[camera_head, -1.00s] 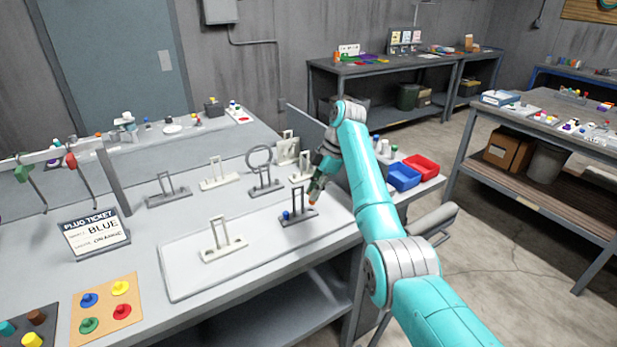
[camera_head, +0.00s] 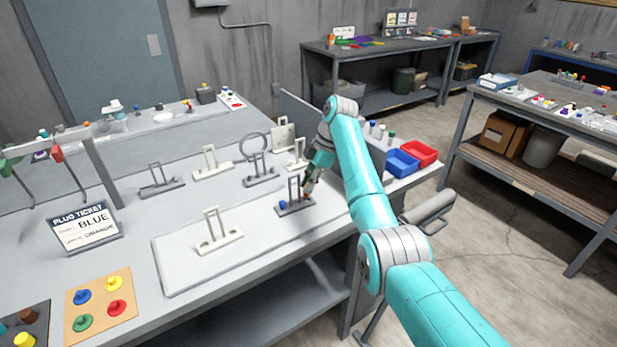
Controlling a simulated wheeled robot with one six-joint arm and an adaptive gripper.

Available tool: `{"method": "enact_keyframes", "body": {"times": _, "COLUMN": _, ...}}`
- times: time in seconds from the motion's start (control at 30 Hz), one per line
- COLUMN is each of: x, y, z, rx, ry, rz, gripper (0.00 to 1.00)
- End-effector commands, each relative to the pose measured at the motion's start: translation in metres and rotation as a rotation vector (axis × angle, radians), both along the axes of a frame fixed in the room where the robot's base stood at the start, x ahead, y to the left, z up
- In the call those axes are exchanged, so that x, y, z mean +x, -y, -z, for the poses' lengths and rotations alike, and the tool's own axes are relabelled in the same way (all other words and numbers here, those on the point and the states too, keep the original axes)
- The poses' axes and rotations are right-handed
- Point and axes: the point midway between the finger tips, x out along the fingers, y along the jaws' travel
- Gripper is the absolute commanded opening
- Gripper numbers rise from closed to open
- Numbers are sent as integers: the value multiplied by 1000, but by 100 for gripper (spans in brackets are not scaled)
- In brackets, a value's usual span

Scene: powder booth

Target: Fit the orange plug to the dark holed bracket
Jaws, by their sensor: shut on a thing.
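The dark holed bracket (camera_head: 294,209) stands on the pale mat, with an upright frame on its base. A blue plug (camera_head: 283,204) sits at the left end of its base. My gripper (camera_head: 307,192) is just right of the upright frame, pointing down over the right end of the base. It is shut on the orange plug (camera_head: 306,197), which shows only as a small orange-red spot below the fingers. I cannot tell whether the plug touches the base or is in a hole.
A white holed bracket (camera_head: 219,239) stands on the mat (camera_head: 180,272) at front left. Several other brackets and a ring stand (camera_head: 257,170) are behind. A blue bin (camera_head: 402,163) and a red bin (camera_head: 421,153) are at right. The mat's front is clear.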

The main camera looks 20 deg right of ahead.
Motion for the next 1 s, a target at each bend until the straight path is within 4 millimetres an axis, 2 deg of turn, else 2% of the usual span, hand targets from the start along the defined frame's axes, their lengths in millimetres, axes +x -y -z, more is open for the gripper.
{"method": "enact_keyframes", "body": {"times": 0.07, "x": 0, "y": 0, "z": 7, "rx": 0, "ry": -2, "rz": 0, "gripper": 5}}
{"method": "enact_keyframes", "body": {"times": 0.53, "x": 0, "y": 0, "z": 7, "rx": 0, "ry": -1, "rz": 0, "gripper": 5}}
{"method": "enact_keyframes", "body": {"times": 1.0, "x": 0, "y": 0, "z": 16, "rx": 0, "ry": 0, "rz": -1, "gripper": 5}}
